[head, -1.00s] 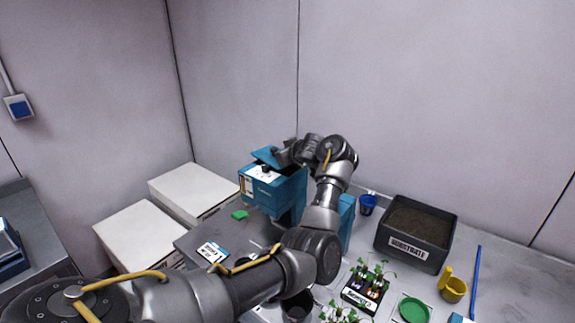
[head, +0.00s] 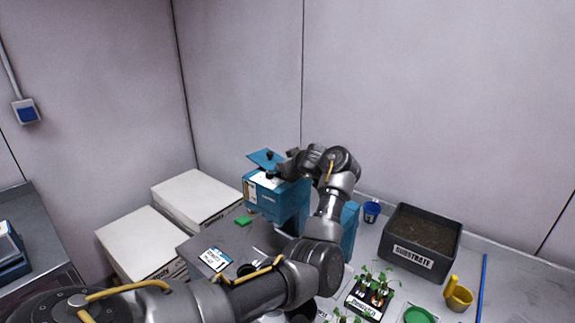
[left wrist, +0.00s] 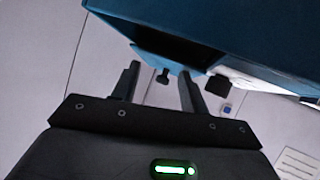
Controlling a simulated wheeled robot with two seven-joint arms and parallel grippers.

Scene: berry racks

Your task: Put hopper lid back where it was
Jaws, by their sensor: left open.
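The blue hopper (head: 277,199) is a box on the bench with a white label on its side; it fills the top of the left wrist view (left wrist: 240,35). The flat blue hopper lid (head: 261,156) sits tilted at the hopper's top. In the left wrist view the lid (left wrist: 150,56) shows a dark knob (left wrist: 163,77) between my fingers in the picture. My left gripper (head: 271,166) is open beside the hopper's top; its spread fingers (left wrist: 160,80) hold nothing visible. Whether the lid rests fully on the hopper is unclear. My right gripper is not in view.
A black substrate bin (head: 418,262), a blue cup (head: 371,210), a yellow cup (head: 458,299) and a potted seedling tray (head: 364,305) stand to the right. White boxes (head: 196,195) stand at the left. A green piece (head: 243,220) lies before the hopper.

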